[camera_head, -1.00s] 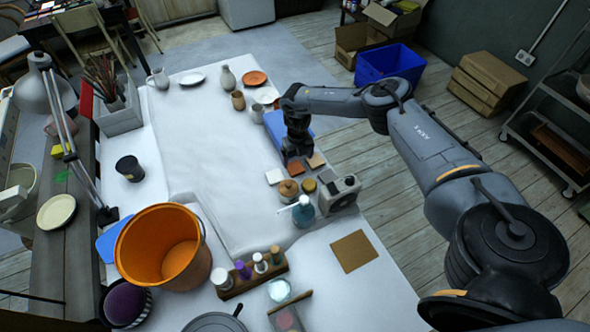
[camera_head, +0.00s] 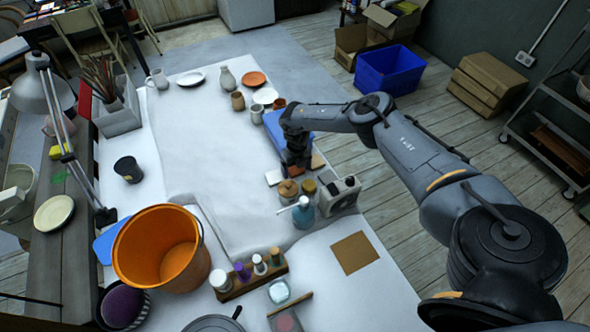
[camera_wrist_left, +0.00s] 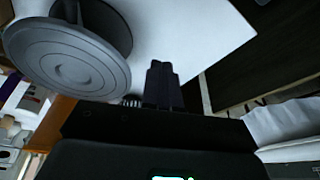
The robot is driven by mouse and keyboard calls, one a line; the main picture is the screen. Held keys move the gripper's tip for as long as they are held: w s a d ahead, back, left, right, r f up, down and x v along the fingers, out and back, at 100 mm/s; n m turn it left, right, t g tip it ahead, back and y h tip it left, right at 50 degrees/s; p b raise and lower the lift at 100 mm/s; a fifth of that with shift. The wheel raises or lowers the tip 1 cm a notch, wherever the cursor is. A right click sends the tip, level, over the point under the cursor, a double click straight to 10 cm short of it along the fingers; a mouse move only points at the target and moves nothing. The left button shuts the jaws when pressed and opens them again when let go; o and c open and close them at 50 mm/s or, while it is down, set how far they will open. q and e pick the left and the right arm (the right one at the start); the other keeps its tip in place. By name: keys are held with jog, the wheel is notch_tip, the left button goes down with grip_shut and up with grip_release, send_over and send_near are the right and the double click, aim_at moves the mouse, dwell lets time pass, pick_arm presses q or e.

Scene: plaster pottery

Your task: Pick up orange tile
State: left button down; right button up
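My right gripper (camera_head: 296,168) is low over the row of small tiles at the right side of the white-covered table. It hides the middle tile, and its fingertips are too small and dark to show whether they are open or shut. A tan-orange tile (camera_head: 317,161) shows just right of the gripper. A pale tile (camera_head: 273,178) lies just left of it. My left gripper (camera_wrist_left: 163,75) shows in the left wrist view with its two dark fingers together and nothing visible between them. It is outside the head view.
Small jars (camera_head: 288,190), a blue spray bottle (camera_head: 303,212) and a grey boxy device (camera_head: 340,194) stand just in front of the tiles. A brown square (camera_head: 355,252) lies nearer. The table's middle is clear.

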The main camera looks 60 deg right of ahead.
jog(key=c, duration=1)
jog(key=shift+r, duration=0.1)
